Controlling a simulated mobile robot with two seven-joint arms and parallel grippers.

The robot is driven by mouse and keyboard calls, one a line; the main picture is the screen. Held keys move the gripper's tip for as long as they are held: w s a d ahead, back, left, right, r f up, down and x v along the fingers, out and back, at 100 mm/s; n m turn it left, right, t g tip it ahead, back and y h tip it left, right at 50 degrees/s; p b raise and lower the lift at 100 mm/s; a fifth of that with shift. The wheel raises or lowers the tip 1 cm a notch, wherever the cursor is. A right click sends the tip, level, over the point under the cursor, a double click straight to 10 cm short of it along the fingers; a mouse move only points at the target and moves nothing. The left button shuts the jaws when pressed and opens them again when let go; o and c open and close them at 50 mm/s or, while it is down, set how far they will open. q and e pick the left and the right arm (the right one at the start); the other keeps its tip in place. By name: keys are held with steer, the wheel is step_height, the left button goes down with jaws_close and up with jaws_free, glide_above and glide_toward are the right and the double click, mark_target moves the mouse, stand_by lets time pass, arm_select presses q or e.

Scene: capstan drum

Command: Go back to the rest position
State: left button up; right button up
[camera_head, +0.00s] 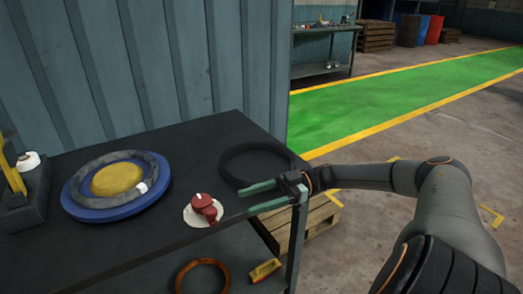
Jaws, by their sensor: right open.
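My right gripper (264,196) reaches in from the right over the right edge of the dark table (120,258). Its two green fingers are apart with nothing between them. A black ring (228,176) lies flat on the table just behind the fingers. A small red object (204,207) on a pale round disc (189,218) stands to the left of the fingertips, apart from them. My left gripper does not show.
A blue disc (72,205) with a yellow centre and a dark ring (134,158) sits on the table's left part. A dark holder (30,205) stands far left. An orange ring (180,275) lies on the lower shelf. A wooden pallet (322,218) is right of the table.

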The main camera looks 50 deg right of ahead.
steer(key=shift+v, duration=1.05)
